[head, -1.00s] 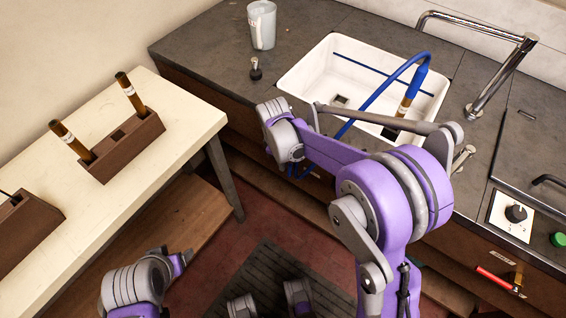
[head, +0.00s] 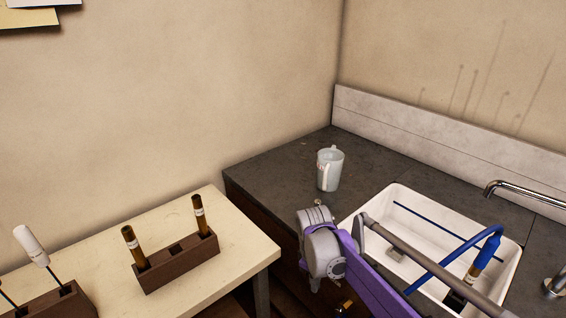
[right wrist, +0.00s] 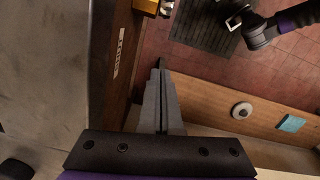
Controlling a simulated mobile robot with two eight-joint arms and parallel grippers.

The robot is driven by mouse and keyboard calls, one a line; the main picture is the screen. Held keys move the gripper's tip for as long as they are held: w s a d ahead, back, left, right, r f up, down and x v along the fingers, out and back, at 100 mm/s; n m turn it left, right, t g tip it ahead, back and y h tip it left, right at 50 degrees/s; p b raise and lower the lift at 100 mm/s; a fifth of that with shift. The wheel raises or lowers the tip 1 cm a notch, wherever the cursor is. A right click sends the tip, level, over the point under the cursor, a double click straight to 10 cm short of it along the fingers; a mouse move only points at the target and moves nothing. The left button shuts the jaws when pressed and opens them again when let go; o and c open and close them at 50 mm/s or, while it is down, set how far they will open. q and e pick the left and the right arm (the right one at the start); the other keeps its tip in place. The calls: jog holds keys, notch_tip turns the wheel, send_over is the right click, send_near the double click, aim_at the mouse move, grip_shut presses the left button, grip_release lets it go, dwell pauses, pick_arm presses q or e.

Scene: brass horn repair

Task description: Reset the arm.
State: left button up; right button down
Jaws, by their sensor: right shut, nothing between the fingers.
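My right arm reaches up from the bottom of the head view, and its grey wrist (head: 325,248) hangs in front of the counter edge, left of the sink. The fingers of my right gripper are hidden there. In the right wrist view my right gripper (right wrist: 160,66) points away from the camera with its grey fingers together and nothing between them. The floor lies beyond the fingertips. My left gripper does not show in the head view. A dark and purple part of my own body (right wrist: 262,32) shows at the top right of the wrist view.
A white sink (head: 405,190) with a blue hose (head: 452,256) is beside my right forearm. A mug (head: 330,168) stands on the dark counter (head: 262,180). The pale table (head: 100,240) bears a brown block (head: 180,266) holding two brown-handled tools. Wooden cabinet fronts (right wrist: 122,60) stand close left of my right gripper.

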jog(key=s+d+r+m+t+p, duration=0.2)
jog(key=s+m, duration=0.1)
jog(key=s, duration=0.4)
jog(key=s+d+r+m+t+p, duration=0.2)
jog(key=s+r+m+p, duration=0.1)
jog(key=s, duration=0.4)
jog(key=s+d+r+m+t+y+p, duration=0.1)
jog(key=s+d+r+m+p, duration=0.1)
jog(key=s, duration=0.6)
jog(key=shift+r+m+t+p, duration=0.4)
jog(key=shift+r+m, duration=0.2)
jog(key=shift+m, duration=0.3)
